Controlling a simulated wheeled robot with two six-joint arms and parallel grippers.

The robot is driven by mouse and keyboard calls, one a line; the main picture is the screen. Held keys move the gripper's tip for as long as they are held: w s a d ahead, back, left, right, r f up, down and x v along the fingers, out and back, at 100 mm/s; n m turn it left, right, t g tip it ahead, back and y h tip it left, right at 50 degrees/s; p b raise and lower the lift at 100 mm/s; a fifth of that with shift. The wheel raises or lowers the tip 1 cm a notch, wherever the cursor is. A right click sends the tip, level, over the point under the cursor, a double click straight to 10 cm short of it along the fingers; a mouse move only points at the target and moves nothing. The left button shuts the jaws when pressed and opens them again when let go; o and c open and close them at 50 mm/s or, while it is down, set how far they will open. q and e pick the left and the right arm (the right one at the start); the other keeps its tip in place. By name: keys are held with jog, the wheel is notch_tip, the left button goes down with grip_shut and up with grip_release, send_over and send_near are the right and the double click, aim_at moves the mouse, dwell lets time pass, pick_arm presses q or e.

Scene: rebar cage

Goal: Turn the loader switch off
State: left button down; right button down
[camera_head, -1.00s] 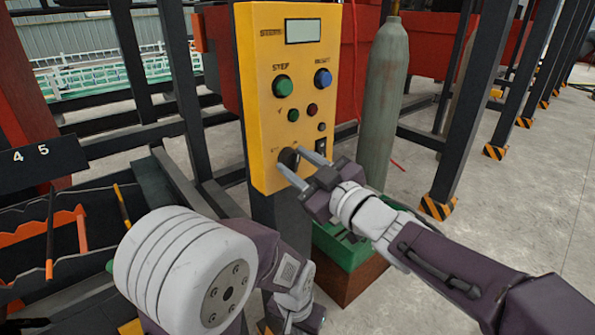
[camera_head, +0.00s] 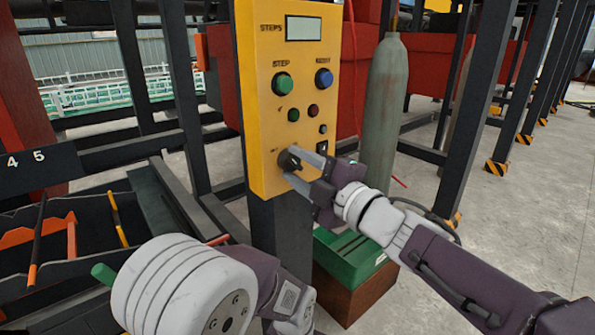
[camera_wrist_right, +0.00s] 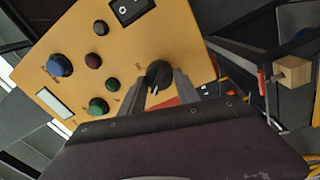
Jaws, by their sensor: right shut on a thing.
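The yellow control panel (camera_head: 262,95) stands upright in the middle of the head view. A black rotary switch (camera_head: 287,160) sits low on its face, and the same dark knob shows in the right wrist view (camera_wrist_right: 158,74). I take this knob to be the loader switch; its label is too small to read. My right gripper (camera_head: 301,163) is at the knob with one finger on each side, shut on it. In the right wrist view the fingers (camera_wrist_right: 160,88) flank the knob. My left arm is at the lower middle of the head view; I cannot make out its fingers.
A green button (camera_head: 282,84), a blue button (camera_head: 323,79), small lamps and a black rocker switch (camera_head: 322,147) are on the same panel. A grey gas cylinder (camera_head: 384,110) stands right behind it. A green box (camera_head: 352,255) sits below. Black frame posts surround the panel.

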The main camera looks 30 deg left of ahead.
jog(key=shift+n, duration=0.6)
jog(key=c, duration=0.9)
grip_release()
jog(key=v, duration=0.9)
